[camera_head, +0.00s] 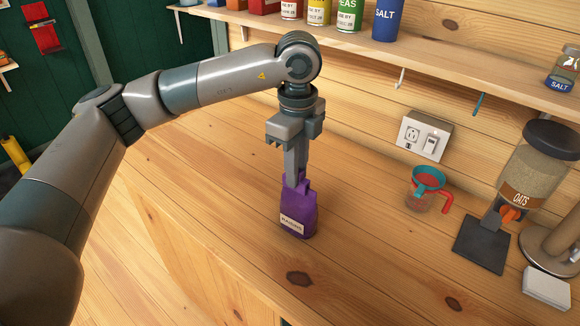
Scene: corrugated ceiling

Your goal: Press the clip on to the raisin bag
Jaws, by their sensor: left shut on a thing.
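The purple raisin bag (299,215) stands upright on the wooden counter, with a pale label low on its front. My left gripper (297,180) reaches down from above and is shut at the top of the bag. The fingers hide part of the bag's top, and I cannot make out a separate clip there. My right gripper is not in view.
A measuring cup with a teal funnel (428,180) stands to the right on the counter (370,250). An oats dispenser (530,170) stands farther right. A shelf with cans and a salt container (388,18) runs above. The counter around the bag is clear.

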